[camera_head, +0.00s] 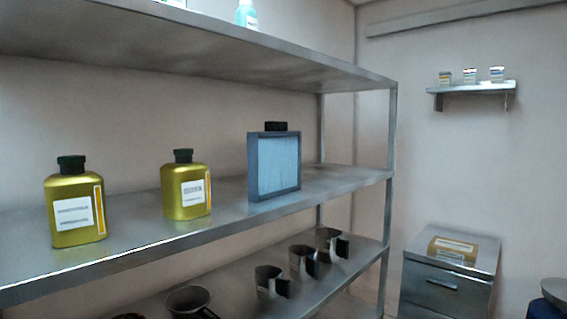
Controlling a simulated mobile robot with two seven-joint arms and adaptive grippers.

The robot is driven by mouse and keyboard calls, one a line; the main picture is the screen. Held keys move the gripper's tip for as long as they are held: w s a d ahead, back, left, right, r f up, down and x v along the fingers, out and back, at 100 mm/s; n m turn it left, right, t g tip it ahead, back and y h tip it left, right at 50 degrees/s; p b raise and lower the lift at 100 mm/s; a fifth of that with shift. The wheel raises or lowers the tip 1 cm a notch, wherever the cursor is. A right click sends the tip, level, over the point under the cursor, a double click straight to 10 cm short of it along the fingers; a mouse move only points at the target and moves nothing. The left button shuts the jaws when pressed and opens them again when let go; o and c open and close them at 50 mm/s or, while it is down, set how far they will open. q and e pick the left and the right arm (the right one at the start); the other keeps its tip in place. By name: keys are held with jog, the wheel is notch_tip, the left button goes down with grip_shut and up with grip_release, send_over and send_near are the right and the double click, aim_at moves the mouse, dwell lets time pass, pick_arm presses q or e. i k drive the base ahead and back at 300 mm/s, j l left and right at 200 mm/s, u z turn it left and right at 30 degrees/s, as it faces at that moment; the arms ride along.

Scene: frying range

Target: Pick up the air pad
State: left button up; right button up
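A framed pad with a pale blue face (279,165) and a grey-blue frame stands upright on the middle shelf, towards its right end. It looks like the air pad. A black cap (276,126) shows just above its top edge; whatever is under the cap is hidden behind the pad. Neither of my grippers is in view, and nothing touches the pad.
Two yellow-green bottles (186,190) (75,206) stand left of the pad on the middle shelf (135,243). Metal cups (270,280) stand on the shelf below. The upper shelf (200,52) overhangs. A metal cabinet (446,285) stands right of the rack.

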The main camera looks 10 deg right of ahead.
aim_at(274, 155)
jog(key=i+l+u, duration=0.1)
jog(key=l, duration=0.4)
jog(key=l+u, duration=0.1)
jog(key=l, duration=0.4)
jog(key=i+l+u, duration=0.1)
jog(key=l, duration=0.35)
jog(key=i+l+u, duration=0.1)
jog(key=l, duration=0.4)
jog(key=i+l+u, duration=0.1)
jog(key=l, duration=0.4)
jog(key=i+l+u, duration=0.1)
jog(key=l, duration=0.4)
jog(key=i, duration=0.1)
